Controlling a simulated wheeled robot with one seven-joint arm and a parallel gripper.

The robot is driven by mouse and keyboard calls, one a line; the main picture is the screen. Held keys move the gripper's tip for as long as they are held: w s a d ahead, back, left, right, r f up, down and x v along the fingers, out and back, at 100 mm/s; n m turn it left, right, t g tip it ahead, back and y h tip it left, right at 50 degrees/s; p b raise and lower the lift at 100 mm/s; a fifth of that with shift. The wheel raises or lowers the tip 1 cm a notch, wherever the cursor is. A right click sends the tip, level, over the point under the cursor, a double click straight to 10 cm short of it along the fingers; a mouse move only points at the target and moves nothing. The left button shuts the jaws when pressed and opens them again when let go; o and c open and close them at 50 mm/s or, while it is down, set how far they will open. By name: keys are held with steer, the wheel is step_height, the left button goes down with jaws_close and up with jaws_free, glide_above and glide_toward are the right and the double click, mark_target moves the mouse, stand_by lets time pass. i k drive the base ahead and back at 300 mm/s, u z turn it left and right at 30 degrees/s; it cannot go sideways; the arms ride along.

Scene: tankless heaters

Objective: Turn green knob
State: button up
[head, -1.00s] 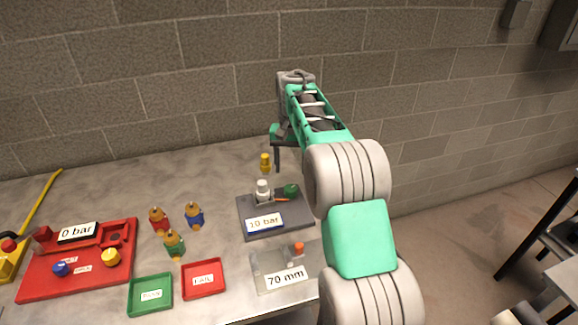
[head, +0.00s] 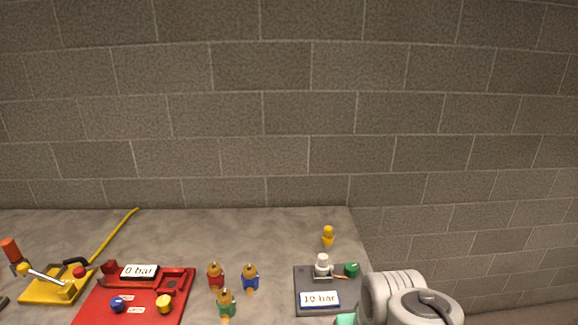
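The green knob (head: 352,269) sits at the right rear of a dark grey panel (head: 303,285) near the table's right end in the head view. A white fitting (head: 322,262) stands left of the knob, and an orange-tipped piece lies between them. A label reading 10 bar (head: 319,299) is at the panel's front. My arm shows at the bottom right, just right of the panel. My gripper is not in this view.
A yellow piece (head: 328,236) stands behind the panel. Red (head: 215,276), blue (head: 250,277) and green (head: 226,303) bottle-like pieces stand to its left. A red panel (head: 90,308) marked 0 bar and a yellow device (head: 40,290) are further left. A brick wall (head: 300,120) rises behind.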

mark_target(352, 270)
steer(key=k, duration=1)
steer(key=z, duration=1.4)
steer(key=i, duration=1)
steer(key=u, duration=1.7)
steer(key=i, duration=0.5)
steer(key=u, duration=0.1)
